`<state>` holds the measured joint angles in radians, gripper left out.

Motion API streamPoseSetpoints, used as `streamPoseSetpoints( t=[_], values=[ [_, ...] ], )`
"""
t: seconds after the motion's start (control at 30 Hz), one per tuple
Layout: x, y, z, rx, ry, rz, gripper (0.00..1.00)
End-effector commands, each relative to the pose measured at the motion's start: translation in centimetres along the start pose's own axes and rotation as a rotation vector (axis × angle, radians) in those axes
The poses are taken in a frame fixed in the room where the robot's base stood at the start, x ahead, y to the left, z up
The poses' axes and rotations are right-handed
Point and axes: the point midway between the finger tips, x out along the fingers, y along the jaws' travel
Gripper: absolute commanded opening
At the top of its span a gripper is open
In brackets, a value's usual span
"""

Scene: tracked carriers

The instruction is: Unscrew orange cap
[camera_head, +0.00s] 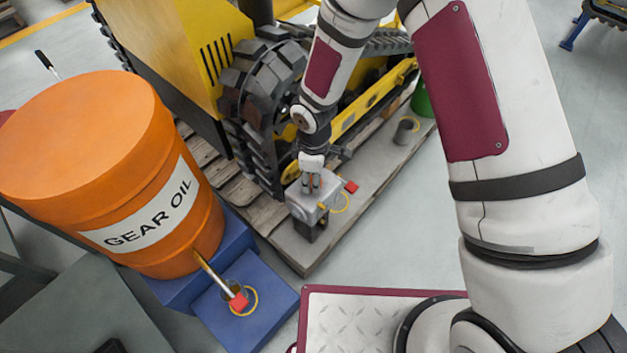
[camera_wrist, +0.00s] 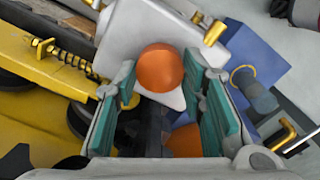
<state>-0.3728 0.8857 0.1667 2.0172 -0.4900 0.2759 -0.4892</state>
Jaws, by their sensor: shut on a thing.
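The orange cap (camera_wrist: 160,68) is round and sits on a light grey housing (camera_wrist: 190,20) in the wrist view. My gripper (camera_wrist: 163,66) has its green-padded fingers on either side of the cap and is shut on it. In the head view my gripper (camera_head: 311,184) points down onto the top of the grey housing (camera_head: 300,205). The housing stands near the edge of a pallet-like platform beside a tracked carrier. The cap is hidden behind my gripper in the head view.
A yellow tracked carrier (camera_head: 195,45) stands close behind the housing. An orange gear oil drum (camera_head: 90,130) is at left on a blue stand (camera_head: 270,318), with a red-tipped spout (camera_head: 238,299). A red piece (camera_head: 351,187) and a grey cup (camera_head: 404,132) are right of the housing.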

Motion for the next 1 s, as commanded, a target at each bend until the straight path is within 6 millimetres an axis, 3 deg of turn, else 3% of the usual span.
streamPoseSetpoints(
  t=[0.2, 0.5, 0.53, 0.6, 0.87, 1.0],
  values=[
    [-0.02, -0.13, 0.09, -0.384, -0.001, -0.004, 0.10],
    [0.11, -0.11, 0.09, -0.450, -0.002, -0.003, 0.10],
    [0.11, -0.11, 0.09, -0.450, -0.002, -0.003, 0.42],
    [0.11, -0.10, 0.08, -0.449, -0.002, -0.003, 0.57],
    [0.04, -0.04, 0.04, -0.446, -0.001, -0.001, 0.57],
    [0.18, -0.01, -0.03, -0.332, -0.001, 0.001, 0.57]
  ],
)
